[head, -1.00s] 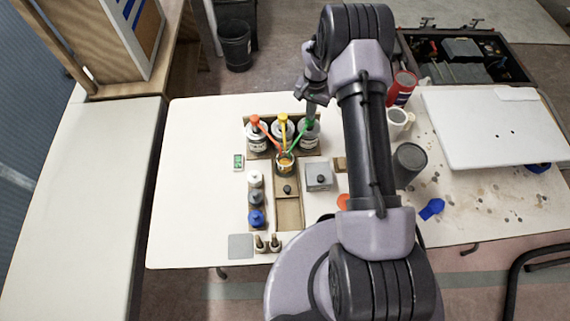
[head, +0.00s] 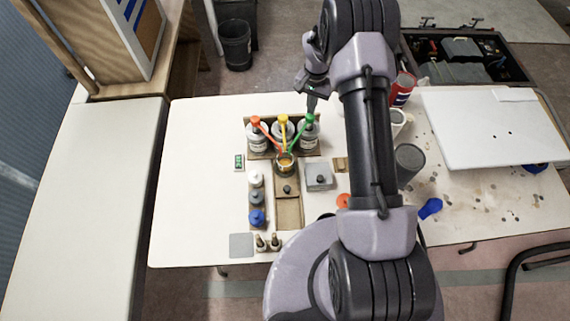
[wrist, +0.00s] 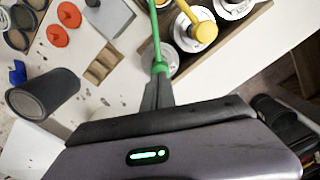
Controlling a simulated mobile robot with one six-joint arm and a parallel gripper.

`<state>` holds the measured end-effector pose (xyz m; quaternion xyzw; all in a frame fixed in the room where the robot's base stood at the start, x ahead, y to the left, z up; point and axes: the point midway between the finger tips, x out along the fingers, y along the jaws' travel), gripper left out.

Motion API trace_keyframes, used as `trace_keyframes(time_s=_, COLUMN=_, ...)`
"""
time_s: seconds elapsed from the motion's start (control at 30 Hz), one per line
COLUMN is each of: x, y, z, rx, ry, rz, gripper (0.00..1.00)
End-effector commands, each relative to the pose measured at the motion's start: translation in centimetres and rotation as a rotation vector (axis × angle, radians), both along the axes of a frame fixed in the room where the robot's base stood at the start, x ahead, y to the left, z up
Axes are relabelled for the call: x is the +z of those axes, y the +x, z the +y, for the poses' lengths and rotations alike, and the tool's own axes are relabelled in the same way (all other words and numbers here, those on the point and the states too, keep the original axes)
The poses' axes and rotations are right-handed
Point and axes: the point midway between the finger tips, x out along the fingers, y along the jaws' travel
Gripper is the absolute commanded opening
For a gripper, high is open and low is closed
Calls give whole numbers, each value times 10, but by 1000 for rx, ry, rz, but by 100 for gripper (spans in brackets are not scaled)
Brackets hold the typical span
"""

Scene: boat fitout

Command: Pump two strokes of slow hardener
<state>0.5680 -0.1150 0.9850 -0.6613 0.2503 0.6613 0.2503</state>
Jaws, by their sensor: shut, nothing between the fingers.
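Three pump cans stand in a wooden rack (head: 262,154), with red (head: 255,120), yellow (head: 283,119) and green (head: 309,118) pump heads. I cannot read which can is the slow hardener. Their spouts slope in to a small cup (head: 284,171) in front. My gripper (head: 311,111) is shut and empty, pointing down at the green head. In the wrist view the closed fingertips (wrist: 159,78) are right over the green pump head (wrist: 160,68); whether they touch it I cannot tell. The yellow head (wrist: 206,32) is beside it.
A small scale-like display (head: 239,162) is left of the rack. Several small bottles (head: 256,198) and a lidded grey box (head: 319,177) stand in front. A dark grey cylinder (head: 408,165) and a white board (head: 495,130) are on the right. The table's left side is clear.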

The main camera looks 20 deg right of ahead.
Motion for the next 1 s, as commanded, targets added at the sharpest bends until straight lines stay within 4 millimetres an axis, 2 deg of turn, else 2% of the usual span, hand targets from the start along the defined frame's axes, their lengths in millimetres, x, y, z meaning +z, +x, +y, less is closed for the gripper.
trace_keyframes(time_s=1.0, x=-33, y=0, z=0, rx=0, ry=1, rz=1, gripper=0)
